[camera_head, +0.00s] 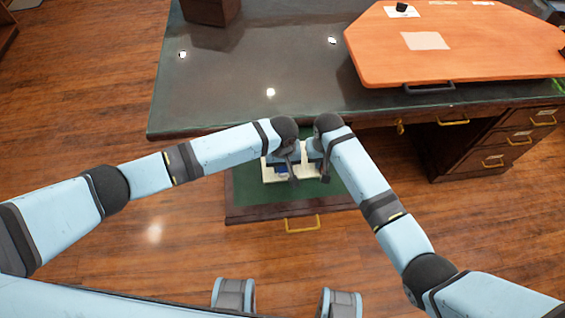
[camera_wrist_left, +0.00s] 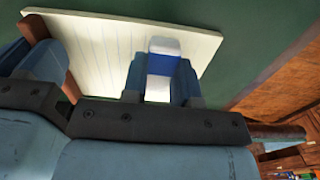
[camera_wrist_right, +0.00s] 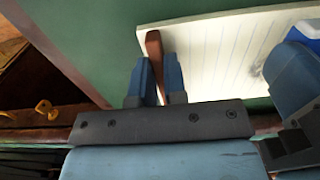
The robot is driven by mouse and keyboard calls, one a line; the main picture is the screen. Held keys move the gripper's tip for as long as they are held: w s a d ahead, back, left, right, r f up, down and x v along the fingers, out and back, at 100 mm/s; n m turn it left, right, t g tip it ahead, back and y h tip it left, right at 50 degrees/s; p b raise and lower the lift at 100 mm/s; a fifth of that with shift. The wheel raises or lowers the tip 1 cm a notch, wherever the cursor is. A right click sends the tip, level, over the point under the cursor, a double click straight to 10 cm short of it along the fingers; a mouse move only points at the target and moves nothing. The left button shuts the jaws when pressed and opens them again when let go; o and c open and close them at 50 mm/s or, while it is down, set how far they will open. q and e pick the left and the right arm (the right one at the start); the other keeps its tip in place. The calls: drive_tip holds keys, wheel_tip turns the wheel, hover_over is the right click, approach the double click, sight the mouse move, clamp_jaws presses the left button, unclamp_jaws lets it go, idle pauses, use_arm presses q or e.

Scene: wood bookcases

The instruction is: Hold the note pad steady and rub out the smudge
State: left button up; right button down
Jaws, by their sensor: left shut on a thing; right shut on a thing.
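The cream, lined note pad (camera_head: 268,179) lies in the open drawer; it also shows in the left wrist view (camera_wrist_left: 95,48) and the right wrist view (camera_wrist_right: 220,55). My left gripper (camera_wrist_left: 160,78) is shut on a blue-and-white eraser (camera_wrist_left: 163,64) at the pad. The eraser is partly in view at the right of the right wrist view (camera_wrist_right: 306,32). My right gripper (camera_wrist_right: 157,85) is shut on a brown piece (camera_wrist_right: 154,48) at the pad's edge, which looks like part of the pad.
The green-lined drawer (camera_head: 240,190) with a yellow handle (camera_head: 302,225) is pulled out under the dark desk top (camera_head: 265,60). An orange board (camera_head: 460,50) lies on the desk at the right. More drawers (camera_head: 495,150) are below it. The wood floor is clear.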

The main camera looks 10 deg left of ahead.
use_arm(q)
drive_tip(key=shift+f, duration=0.7)
drive_tip(key=shift+w+a+r, duration=0.1)
drive_tip(key=shift+w+a, duration=0.1)
drive_tip(key=shift+w, duration=0.7)
drive_tip(key=shift+w+a, duration=0.2)
drive_tip(key=shift+w, duration=0.65)
drive_tip(key=shift+w+a, duration=0.25)
drive_tip(key=shift+w, duration=0.55)
drive_tip(key=shift+w+a, duration=0.2)
drive_tip(key=shift+w, duration=0.6)
drive_tip(key=shift+s+d, duration=0.3)
drive_tip(key=shift+s, duration=0.85)
drive_tip(key=shift+s+d, duration=0.25)
drive_tip(key=shift+s, duration=0.9)
drive_tip(key=shift+s+d, duration=0.3)
drive_tip(key=shift+s, duration=0.85)
drive_tip(key=shift+r, duration=2.9)
drive_tip(key=shift+w, duration=0.1)
